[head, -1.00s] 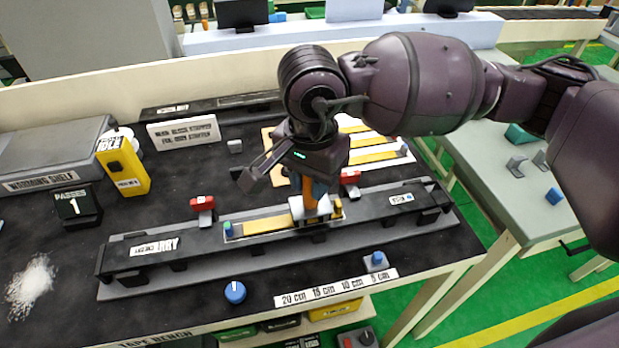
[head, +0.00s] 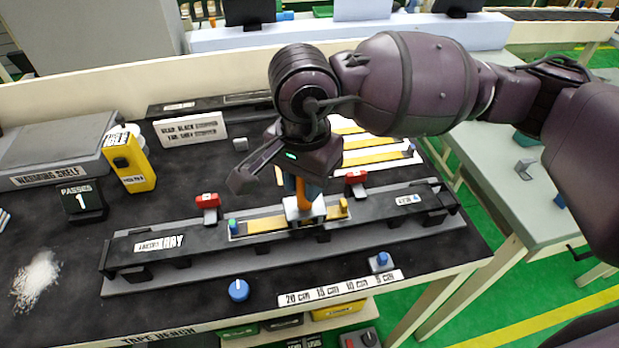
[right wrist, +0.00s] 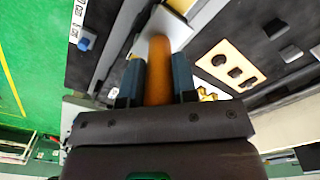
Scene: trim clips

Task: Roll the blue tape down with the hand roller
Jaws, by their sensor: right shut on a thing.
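The hand roller (head: 305,211) has an orange handle and a whitish head. It stands upright on a yellow strip (head: 262,225) set in the long dark rail on the bench. A small teal-blue piece (head: 233,227) is at the strip's left end and a yellow piece (head: 343,206) at its right end. I cannot make out a plainly blue tape. My right gripper (head: 304,190) is shut on the orange handle from above; in the right wrist view the handle (right wrist: 159,60) sits between both fingers. My left gripper is not in view.
Red clamps (head: 207,201) (head: 356,178) stand behind the rail (head: 200,239). A display (head: 80,201) reads PASSES 1. A yellow box (head: 130,160) and white powder (head: 36,280) are at left. A blue knob (head: 238,290) and a length scale (head: 340,288) lie in front.

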